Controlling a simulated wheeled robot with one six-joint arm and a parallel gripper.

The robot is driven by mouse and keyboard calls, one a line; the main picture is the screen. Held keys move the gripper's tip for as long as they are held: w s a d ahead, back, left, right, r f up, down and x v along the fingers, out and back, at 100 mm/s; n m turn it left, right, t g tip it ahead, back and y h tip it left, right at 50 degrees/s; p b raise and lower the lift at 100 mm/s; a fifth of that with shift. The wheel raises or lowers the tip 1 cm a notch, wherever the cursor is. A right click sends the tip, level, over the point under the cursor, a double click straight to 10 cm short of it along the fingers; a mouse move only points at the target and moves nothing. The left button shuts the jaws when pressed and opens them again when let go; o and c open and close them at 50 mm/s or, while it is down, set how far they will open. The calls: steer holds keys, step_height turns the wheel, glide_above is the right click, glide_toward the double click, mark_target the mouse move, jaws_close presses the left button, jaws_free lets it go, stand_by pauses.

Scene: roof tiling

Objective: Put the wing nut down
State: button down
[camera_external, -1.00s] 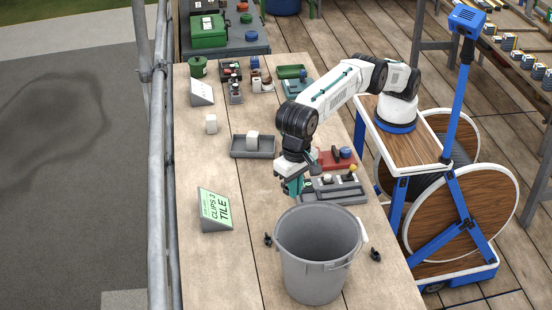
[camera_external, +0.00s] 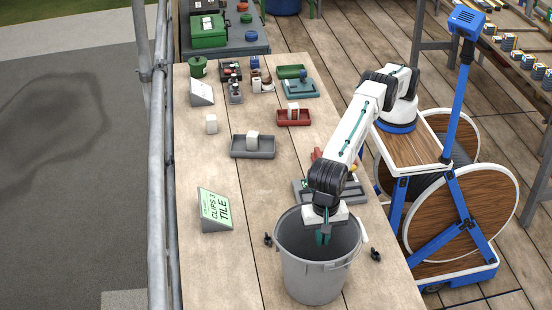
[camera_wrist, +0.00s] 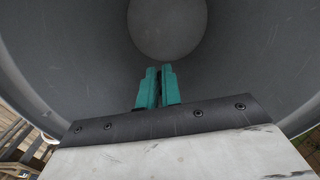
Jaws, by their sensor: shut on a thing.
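My gripper (camera_external: 323,236) points down over the mouth of the grey bucket (camera_external: 315,280), with its teal fingers at or just inside the rim. In the wrist view the fingers (camera_wrist: 158,86) are nearly together, and the bucket's round floor (camera_wrist: 167,25) shows beyond them, empty where visible. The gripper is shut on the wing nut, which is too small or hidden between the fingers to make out.
Small dark pieces lie beside the bucket at left (camera_external: 268,240) and right (camera_external: 375,255). A sign reading CLIPS 3 TILE (camera_external: 214,209) stands to the left. A grey tray (camera_external: 253,154) holds a pale block. Bench at the left front is clear.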

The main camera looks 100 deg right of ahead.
steer(key=shift+f, duration=1.8)
steer(key=shift+f, duration=0.55)
steer(key=c, duration=1.6)
jaws_free()
step_height(320, 180, up, 9)
steer(key=shift+f, duration=0.15)
